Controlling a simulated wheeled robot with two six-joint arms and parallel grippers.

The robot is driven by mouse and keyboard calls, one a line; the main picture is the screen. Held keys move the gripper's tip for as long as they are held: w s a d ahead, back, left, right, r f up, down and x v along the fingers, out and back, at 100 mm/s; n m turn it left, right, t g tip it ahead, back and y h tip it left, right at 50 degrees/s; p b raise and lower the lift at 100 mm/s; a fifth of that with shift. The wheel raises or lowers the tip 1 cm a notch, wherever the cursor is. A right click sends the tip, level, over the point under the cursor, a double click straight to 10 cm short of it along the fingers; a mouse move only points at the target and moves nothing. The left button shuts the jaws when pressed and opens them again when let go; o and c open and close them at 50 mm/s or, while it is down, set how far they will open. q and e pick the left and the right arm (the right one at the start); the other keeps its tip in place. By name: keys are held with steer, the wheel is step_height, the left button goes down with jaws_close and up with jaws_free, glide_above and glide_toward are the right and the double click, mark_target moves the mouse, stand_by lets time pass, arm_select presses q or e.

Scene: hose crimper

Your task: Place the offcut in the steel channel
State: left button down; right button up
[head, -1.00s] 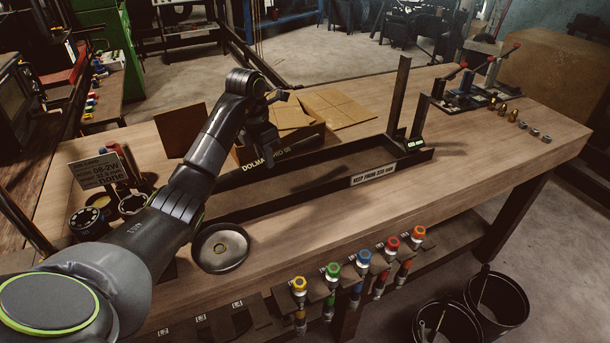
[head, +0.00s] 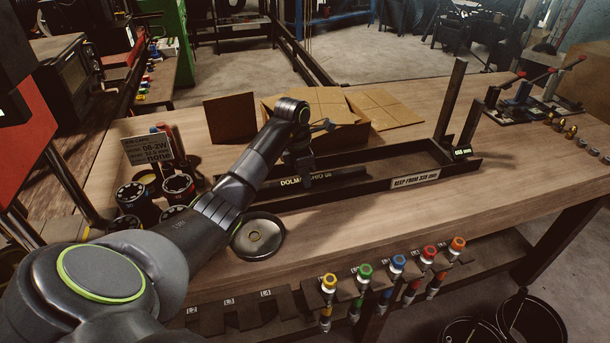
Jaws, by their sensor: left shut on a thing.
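The offcut is a dark hose piece (head: 338,174) with pale lettering along it. My left gripper (head: 303,176) is shut on it and points down; the fingers hide part of the lettering. The steel channel (head: 372,187) is a long, dark, shallow tray on the bench, with a "KEEP FROM 335 mm" label on its front wall and a tall upright at its right end. The offcut lies roughly along the channel, over its left part. I cannot tell whether it touches the channel floor. My right gripper is not in view.
An open cardboard box (head: 345,131) stands behind the channel. A round metal dish (head: 258,237) lies in front of its left end. Black dies (head: 178,188) and a card (head: 147,149) stand at the left. Clamps (head: 520,94) stand at the far right. The front right bench top is clear.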

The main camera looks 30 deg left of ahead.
mark_target(298, 179)
arm_select(q)
steer(key=shift+f, duration=0.65)
steer(key=c, duration=1.3)
jaws_free()
steer(key=shift+o, duration=0.2)
steer(key=shift+r, duration=0.55)
steer(key=r, duration=0.1)
steer(key=r+b, duration=0.1)
steer(key=r, duration=0.1)
steer(key=r+b, duration=0.1)
steer(key=r, duration=0.1)
steer(key=shift+s+a+r, duration=0.25)
steer(key=shift+s+a, duration=0.05)
steer(key=shift+a, duration=0.05)
steer(key=shift+s+a+r+p, duration=0.1)
steer(key=shift+s+r+p, duration=0.1)
steer(key=shift+r+p, duration=1.15)
steer(key=shift+s+a+r+p, duration=0.1)
steer(key=shift+s+r+p, duration=0.05)
steer(key=shift+r+p, duration=1.15)
